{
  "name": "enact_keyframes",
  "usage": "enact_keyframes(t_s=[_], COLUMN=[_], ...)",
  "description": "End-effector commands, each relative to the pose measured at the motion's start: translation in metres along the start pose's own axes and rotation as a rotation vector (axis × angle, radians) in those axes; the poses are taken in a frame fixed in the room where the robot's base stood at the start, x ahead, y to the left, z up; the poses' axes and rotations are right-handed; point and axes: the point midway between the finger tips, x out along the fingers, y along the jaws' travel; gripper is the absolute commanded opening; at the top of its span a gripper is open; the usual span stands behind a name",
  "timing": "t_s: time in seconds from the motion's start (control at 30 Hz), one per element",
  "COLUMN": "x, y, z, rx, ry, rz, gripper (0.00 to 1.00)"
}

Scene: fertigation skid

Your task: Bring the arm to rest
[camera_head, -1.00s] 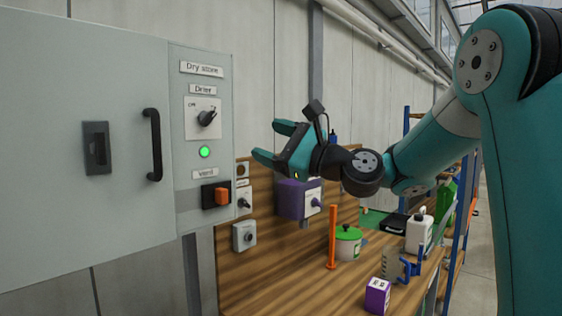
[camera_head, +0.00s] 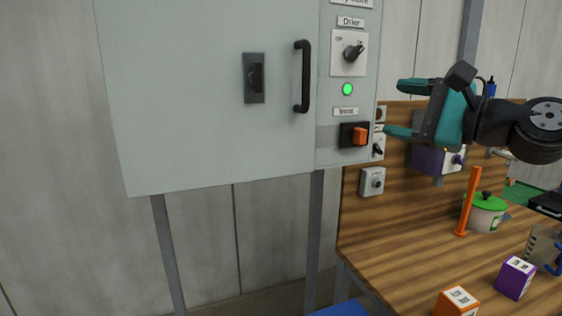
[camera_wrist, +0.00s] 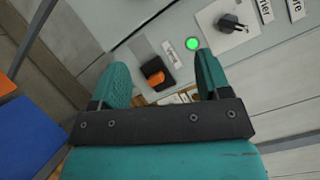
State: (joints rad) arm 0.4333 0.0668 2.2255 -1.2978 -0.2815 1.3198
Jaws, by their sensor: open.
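My gripper (camera_head: 402,108) is a teal two-finger hand at the right of the head view. It is open and empty, with its fingers pointing left toward the grey cabinet's control panel. In the wrist view my gripper (camera_wrist: 165,82) shows both teal fingers spread wide. Between and beyond them are the orange rocker switch (camera_wrist: 155,74) and the lit green lamp (camera_wrist: 192,43). I cannot tell exactly how far the fingertips are from the panel.
The cabinet (camera_head: 200,100) has a black handle (camera_head: 302,76) and a Drier knob (camera_head: 353,51). Below my gripper, the wooden bench (camera_head: 400,255) holds an orange post (camera_head: 468,200), a green-lidded pot (camera_head: 485,212), a purple box (camera_head: 515,278) and an orange box (camera_head: 457,302).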

Motion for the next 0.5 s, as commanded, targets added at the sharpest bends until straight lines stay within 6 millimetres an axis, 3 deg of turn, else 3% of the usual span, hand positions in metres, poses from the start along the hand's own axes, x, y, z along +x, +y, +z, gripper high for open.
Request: enact_keyframes(t_s=[0.03, 0.13, 0.2, 0.3, 0.4, 0.5], x=[0.009, 0.007, -0.009, -0.048, -0.087, -0.115], y=[0.032, 0.105, 0.153, 0.208, 0.240, 0.257], z=[0.023, 0.060, 0.081, 0.102, 0.112, 0.116], rx=[-0.134, -0.461, -0.697, -0.985, -1.181, -1.292], ry=[-0.032, -0.129, -0.245, -0.453, -0.655, -0.807], rz=[0.129, 0.422, 0.622, 0.867, 1.039, 1.141], gripper=[0.70, 0.70, 0.70, 0.70, 0.70, 0.70])
